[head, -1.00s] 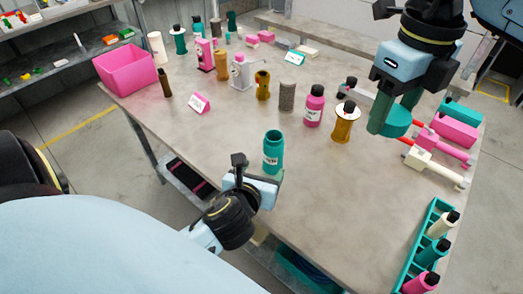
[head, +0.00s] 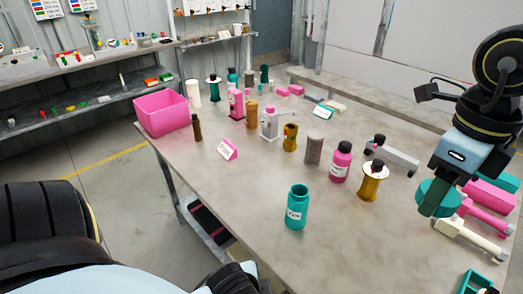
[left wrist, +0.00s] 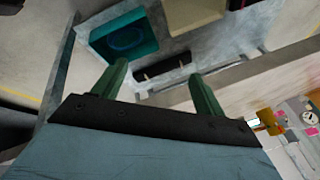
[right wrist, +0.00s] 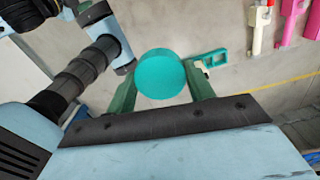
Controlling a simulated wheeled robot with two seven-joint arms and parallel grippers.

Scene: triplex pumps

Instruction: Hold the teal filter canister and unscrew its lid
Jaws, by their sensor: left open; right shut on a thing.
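The teal filter canister (head: 296,208) stands upright and open-topped on the table, with a white label on its side. Its teal round lid (head: 433,194) is off it, up and to the right in the head view. My right gripper (head: 440,200) is shut on the lid, which also shows between its fingers in the right wrist view (right wrist: 160,74). My left gripper (left wrist: 158,84) is open and empty in the left wrist view, apart from the canister. In the head view its fingers are hidden; only dark arm parts show at the bottom edge.
On the grey table (head: 240,185), a pink bottle (head: 340,163) and a gold spool-like part (head: 370,182) stand behind the canister. Pink and cream parts (head: 470,238) lie below the right gripper. A pink bin (head: 162,113) is at the far left. The table left of the canister is clear.

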